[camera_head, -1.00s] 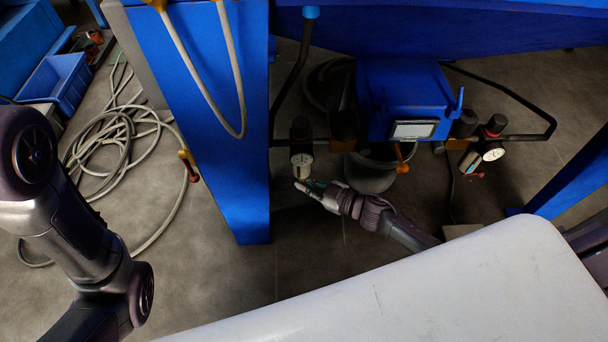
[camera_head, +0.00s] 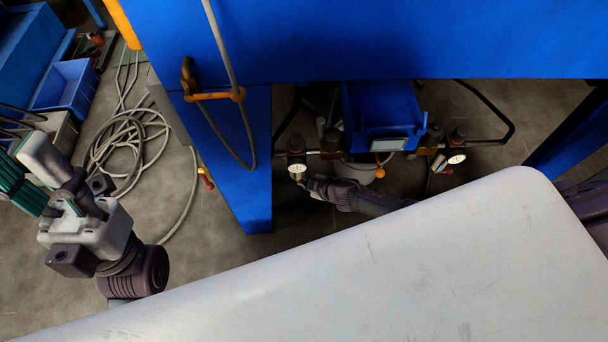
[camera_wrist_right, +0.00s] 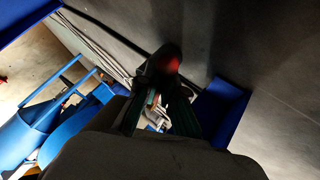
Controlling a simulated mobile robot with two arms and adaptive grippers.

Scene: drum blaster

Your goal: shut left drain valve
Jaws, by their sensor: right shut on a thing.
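The left pressure gauge (camera_head: 297,168) hangs on the pipe unit under the blue machine. My right gripper (camera_head: 306,184) is just below and beside it, low down. In the right wrist view its two green-lined fingers (camera_wrist_right: 157,108) close on a dark round part with a red glow (camera_wrist_right: 166,64). I take this part for the left drain valve; its handle position is hidden. My left gripper (camera_head: 32,178) is at the far left, away from the valve, with green fingers. Its opening does not show clearly.
A blue box (camera_head: 382,112) sits in the middle of the pipe unit, with a second gauge (camera_head: 456,159) to its right. A blue leg (camera_head: 252,205) stands left of my right gripper. A coiled hose (camera_head: 125,140) lies on the floor. A pale panel (camera_head: 350,270) fills the foreground.

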